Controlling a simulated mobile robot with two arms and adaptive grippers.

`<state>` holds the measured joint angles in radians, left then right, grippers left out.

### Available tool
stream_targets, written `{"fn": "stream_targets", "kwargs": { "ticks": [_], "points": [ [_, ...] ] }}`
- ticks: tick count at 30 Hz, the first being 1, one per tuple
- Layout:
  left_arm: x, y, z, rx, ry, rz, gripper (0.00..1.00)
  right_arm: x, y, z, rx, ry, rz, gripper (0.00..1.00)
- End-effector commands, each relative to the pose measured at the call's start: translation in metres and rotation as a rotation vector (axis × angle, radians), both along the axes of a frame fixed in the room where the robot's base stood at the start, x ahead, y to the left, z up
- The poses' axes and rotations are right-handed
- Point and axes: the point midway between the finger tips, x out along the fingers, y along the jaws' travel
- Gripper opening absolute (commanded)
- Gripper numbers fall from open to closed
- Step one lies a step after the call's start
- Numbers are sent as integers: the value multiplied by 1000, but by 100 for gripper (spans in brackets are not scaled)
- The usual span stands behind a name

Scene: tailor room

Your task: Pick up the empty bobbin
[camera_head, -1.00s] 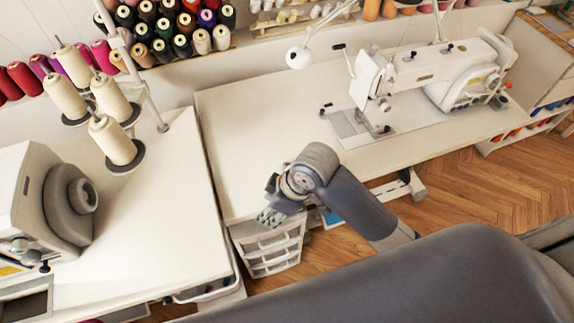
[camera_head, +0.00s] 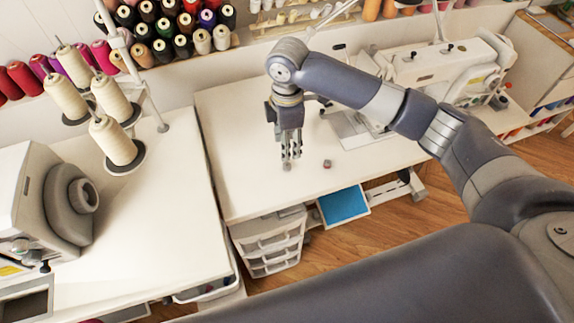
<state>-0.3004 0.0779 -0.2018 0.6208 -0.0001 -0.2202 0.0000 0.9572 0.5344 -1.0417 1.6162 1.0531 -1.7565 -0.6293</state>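A small reddish-grey piece (camera_head: 327,163), which looks like a bobbin, sits on the white sewing table (camera_head: 245,185). It is too small to tell if thread is on it. My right gripper (camera_head: 288,164) points down over the table, a short way left of this piece and apart from it. Its fingers look close together, but the gap between them is too small to judge. I cannot tell if a small grey bit at the fingertips is a finger pad or a separate object. My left gripper is not in view.
A white sewing machine (camera_head: 440,65) stands on the table, partly behind my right arm. A second white table (camera_head: 160,215) on the left holds cream thread cones (camera_head: 113,140) and another machine (camera_head: 40,205). White drawers (camera_head: 268,245) and a blue panel (camera_head: 344,204) are below the table edge.

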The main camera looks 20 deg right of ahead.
Motion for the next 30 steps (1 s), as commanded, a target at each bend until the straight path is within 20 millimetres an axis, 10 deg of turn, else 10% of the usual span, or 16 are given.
{"fn": "stream_targets", "kwargs": {
  "ticks": [18,28,30],
  "points": [
    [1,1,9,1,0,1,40,-3,2,-76,0,0,0,42],
    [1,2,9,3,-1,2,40,-2,2,-85,1,-3,0,42],
    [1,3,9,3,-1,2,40,-2,2,-84,1,-3,0,30]
  ]
}}
